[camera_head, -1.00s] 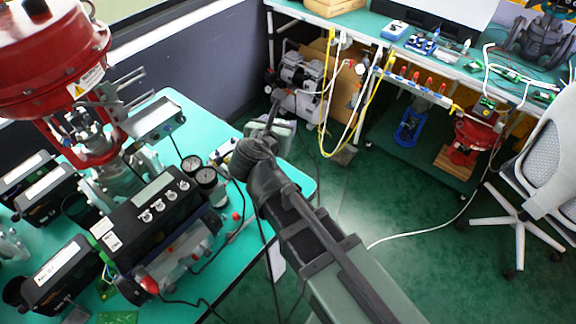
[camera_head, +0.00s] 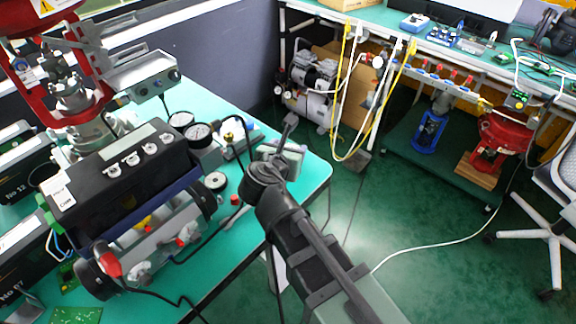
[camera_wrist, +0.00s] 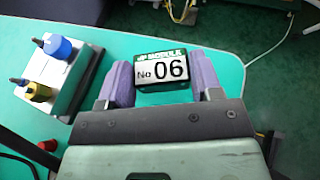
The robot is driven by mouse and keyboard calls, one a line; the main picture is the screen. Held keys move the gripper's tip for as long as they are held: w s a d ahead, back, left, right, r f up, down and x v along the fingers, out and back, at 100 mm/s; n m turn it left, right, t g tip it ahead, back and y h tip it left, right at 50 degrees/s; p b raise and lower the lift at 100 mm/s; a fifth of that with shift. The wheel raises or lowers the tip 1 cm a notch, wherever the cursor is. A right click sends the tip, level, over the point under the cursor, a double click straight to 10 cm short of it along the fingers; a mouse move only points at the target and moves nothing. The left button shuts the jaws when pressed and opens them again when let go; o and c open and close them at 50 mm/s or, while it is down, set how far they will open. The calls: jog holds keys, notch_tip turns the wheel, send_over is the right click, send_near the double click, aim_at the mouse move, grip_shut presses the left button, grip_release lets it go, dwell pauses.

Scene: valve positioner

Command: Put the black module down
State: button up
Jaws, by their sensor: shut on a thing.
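The black module (camera_wrist: 150,86) has a white label reading "No 06" under a green band marked "MODULE". In the wrist view it sits between the two purple finger pads of my gripper (camera_wrist: 163,82), which is shut on it. The green table top lies below the module; I cannot tell whether it touches the table. In the head view my gripper (camera_head: 284,152) is over the right end of the green table (camera_head: 312,172), and its own body and arm hide the module there.
A small regulator block with blue and yellow knobs (camera_wrist: 62,58) stands left of the module. The large black positioner (camera_head: 118,172), gauges (camera_head: 199,134) and cables crowd the table's left. Bare table top lies around the module, with the rounded table edge to its right.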

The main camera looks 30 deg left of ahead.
notch_tip(320, 180, down, 3)
jog(key=shift+r+b, duration=0.15)
jog(key=shift+b, duration=0.35)
jog(key=shift+r, duration=0.3)
jog(key=shift+f, duration=0.2)
jog(key=o, duration=1)
jog(key=shift+r+p, duration=0.2)
jog(key=shift+p, duration=0.1)
jog(key=p+v, duration=0.4)
jog(key=v, duration=0.8)
jog(key=shift+r+p, duration=0.15)
jog(key=shift+p, duration=0.15)
jog(key=w+d+f+m+g+h, duration=0.3)
jog(key=w+d+f+m, duration=0.1)
jog(key=w+d+m, duration=0.6)
jog(key=w+d+f+m+g+h, duration=0.35)
jog(key=w+d+m, duration=0.35)
jog(key=d, duration=0.4)
jog(key=d+f+m+g+y, duration=0.1)
jog(key=d+m+g, duration=0.1)
jog(key=d+m, duration=0.5)
jog(key=d+f+m+g+y, duration=0.1)
jog(key=d+m+g, duration=0.1)
jog(key=d+m, duration=0.5)
jog(key=s+d+f+m+g+y, duration=0.1)
jog(key=d+m+g, duration=0.1)
jog(key=d+m, duration=0.6)
jog(key=shift+d+f+g, duration=0.15)
jog(key=shift+d+g, duration=0.2)
jog(key=shift+d, duration=0.55)
